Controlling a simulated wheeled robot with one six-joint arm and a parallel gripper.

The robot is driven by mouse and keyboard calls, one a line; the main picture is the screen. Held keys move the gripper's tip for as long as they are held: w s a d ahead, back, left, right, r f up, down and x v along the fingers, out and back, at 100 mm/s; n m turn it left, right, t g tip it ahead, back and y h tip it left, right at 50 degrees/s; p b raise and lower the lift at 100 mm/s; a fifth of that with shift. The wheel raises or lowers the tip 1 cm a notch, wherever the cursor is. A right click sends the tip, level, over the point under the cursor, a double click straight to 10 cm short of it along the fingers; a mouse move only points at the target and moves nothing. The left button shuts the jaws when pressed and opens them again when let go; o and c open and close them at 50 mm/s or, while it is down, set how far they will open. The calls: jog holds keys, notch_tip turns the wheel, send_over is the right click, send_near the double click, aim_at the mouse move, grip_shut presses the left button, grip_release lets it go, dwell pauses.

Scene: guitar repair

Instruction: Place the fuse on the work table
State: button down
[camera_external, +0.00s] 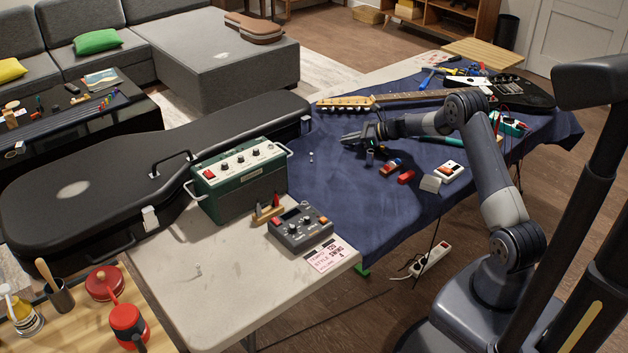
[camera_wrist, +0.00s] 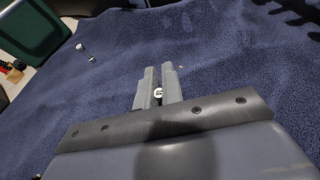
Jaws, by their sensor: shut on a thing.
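My gripper (camera_external: 350,138) is low over the dark blue cloth on the work table (camera_external: 335,200), left of the small parts there. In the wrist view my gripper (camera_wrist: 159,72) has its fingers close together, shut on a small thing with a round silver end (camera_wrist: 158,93). It looks like a fuse seen end-on; the fingers hide most of it. Another small fuse-like piece (camera_wrist: 86,53), with two pale ends, lies on the cloth to the left. It also shows in the external view (camera_external: 311,157). I cannot tell whether my fingertips touch the cloth.
A green amplifier (camera_external: 240,178) and a grey pedal (camera_external: 300,228) stand left of the cloth. A guitar (camera_external: 510,92) lies along the back with tools near it. Red and white small parts (camera_external: 406,177) lie right of my gripper. The cloth's front middle is clear.

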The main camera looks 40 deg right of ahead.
jog(key=shift+f, duration=0.2)
jog(key=c, duration=1.6)
grip_release()
jog(key=shift+o, duration=0.2)
jog(key=shift+r, duration=0.15)
jog(key=shift+r, duration=0.2)
jog(key=v, duration=1.2)
jog(key=shift+a, duration=0.1)
